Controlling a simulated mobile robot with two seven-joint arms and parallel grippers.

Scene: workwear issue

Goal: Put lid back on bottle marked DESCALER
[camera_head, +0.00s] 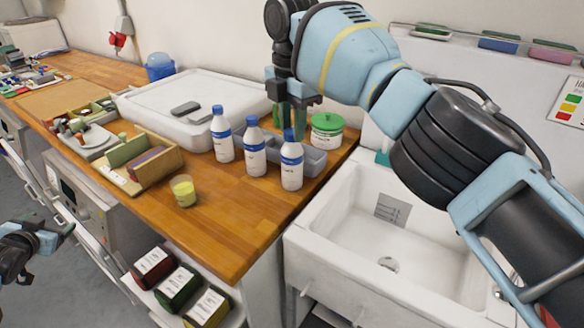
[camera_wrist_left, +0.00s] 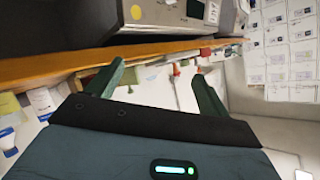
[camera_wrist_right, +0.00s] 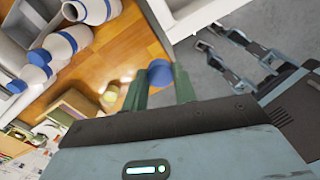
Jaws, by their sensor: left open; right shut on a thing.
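Three white bottles with blue bands stand on the wooden counter: a left one (camera_head: 222,140), a middle one (camera_head: 255,155) and a right one (camera_head: 291,172). Their lettering is too small to read. In the right wrist view one bottle (camera_wrist_right: 92,10) shows a bare neck; the other two have blue caps. My right gripper (camera_head: 289,126) is shut on a blue lid (camera_wrist_right: 160,73). In the head view the lid lines up with the top of the right bottle; in the right wrist view it is apart from the bottles. My left gripper (camera_head: 62,232) is open and empty, off the counter's front.
A grey tray (camera_head: 314,162) and a green-lidded tub (camera_head: 327,130) stand behind the bottles. A yellow cup (camera_head: 184,190) and a wooden box (camera_head: 160,165) are to the left. The sink (camera_head: 340,235) is to the right. The counter's front corner is clear.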

